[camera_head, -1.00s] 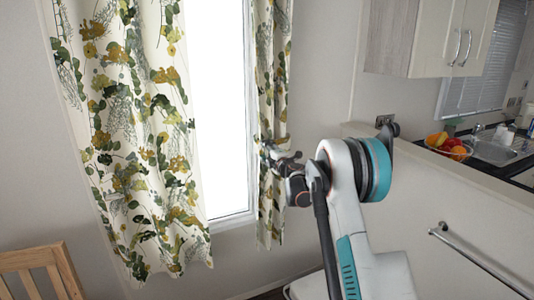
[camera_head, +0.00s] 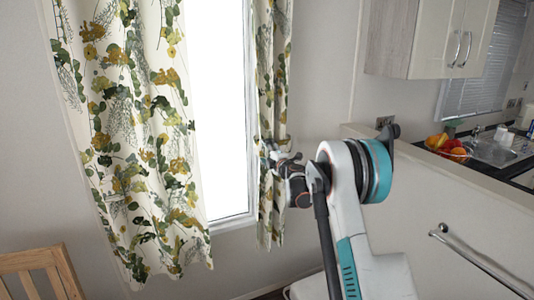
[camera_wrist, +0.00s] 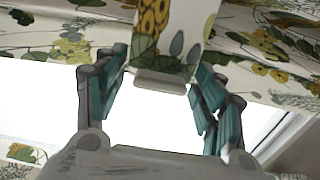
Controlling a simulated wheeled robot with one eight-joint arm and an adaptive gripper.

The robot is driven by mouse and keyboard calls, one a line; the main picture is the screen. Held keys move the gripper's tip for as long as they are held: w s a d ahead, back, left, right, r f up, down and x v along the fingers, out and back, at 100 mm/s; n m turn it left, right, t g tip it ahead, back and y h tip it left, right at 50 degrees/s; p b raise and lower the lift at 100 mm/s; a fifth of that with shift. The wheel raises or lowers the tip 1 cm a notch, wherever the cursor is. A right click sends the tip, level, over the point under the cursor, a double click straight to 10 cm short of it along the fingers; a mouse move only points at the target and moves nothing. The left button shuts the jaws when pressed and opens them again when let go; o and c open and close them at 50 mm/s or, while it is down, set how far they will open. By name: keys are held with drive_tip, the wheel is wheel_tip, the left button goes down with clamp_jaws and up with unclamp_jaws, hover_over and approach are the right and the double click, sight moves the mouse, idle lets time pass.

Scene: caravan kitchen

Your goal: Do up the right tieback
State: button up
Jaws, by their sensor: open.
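The right curtain (camera_head: 272,60), cream with green and mustard leaves, hangs narrow at the right side of the bright window. My gripper (camera_head: 269,151) is at this curtain, a little below mid-height. In the wrist view my gripper (camera_wrist: 160,92) is open, with a teal-padded finger on each side. A strip of the same floral fabric, seemingly the right tieback (camera_wrist: 172,28), comes down from the top between the fingers. Its end has a pale grey tab (camera_wrist: 160,84). I see gaps beside the tab, and cannot tell whether either finger touches the strip. Any fastening point on the wall is not visible.
The wide left curtain (camera_head: 130,130) hangs loose. A wooden chair (camera_head: 45,272) stands at lower left. A half wall (camera_head: 430,190) with a metal rail (camera_head: 480,262) is at right, below a cabinet (camera_head: 430,38). A fruit bowl (camera_head: 447,150) sits near the sink.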

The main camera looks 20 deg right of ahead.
drive_tip(key=s, duration=1.2)
drive_tip(key=shift+d, duration=0.2)
